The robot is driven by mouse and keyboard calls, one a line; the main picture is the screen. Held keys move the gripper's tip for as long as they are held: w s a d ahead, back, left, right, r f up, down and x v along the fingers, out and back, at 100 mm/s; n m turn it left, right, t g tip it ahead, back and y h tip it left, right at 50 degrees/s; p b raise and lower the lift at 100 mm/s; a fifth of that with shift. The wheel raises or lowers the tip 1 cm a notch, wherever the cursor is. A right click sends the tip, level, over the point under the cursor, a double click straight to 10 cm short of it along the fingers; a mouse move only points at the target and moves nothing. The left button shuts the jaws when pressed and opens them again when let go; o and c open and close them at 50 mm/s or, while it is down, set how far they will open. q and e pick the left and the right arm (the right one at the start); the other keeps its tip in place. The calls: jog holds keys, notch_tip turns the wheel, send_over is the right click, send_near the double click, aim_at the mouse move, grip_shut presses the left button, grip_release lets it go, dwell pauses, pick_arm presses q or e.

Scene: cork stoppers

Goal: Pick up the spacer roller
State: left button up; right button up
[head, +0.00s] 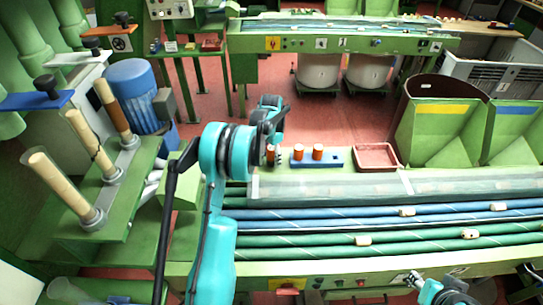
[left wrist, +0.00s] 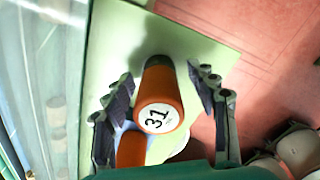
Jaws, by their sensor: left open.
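An orange roller (left wrist: 158,100) with a white end marked 31 lies between the two spread black fingers of my left gripper (left wrist: 160,78) in the left wrist view. The fingers are apart from it on both sides. Part of another orange roller (left wrist: 131,149) shows below it. In the head view, a roller (head: 270,154) is beside my left gripper (head: 276,152), at the left end of a blue rack (head: 331,162). Two more orange rollers (head: 298,152) (head: 317,151) stand on that rack. Part of my right arm shows at the bottom right; its gripper (head: 415,280) is unclear.
A red tray (head: 376,148) is right of the rack. Green bins (head: 437,150) stand farther right. Blue and green tubes with corks run along the front of the machine (head: 340,188). Posts with cork-coloured rolls (head: 62,185) stand at the left.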

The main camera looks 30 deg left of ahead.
pick_arm(q)
jog(key=shift+r, duration=0.1)
jog(key=c, duration=1.3)
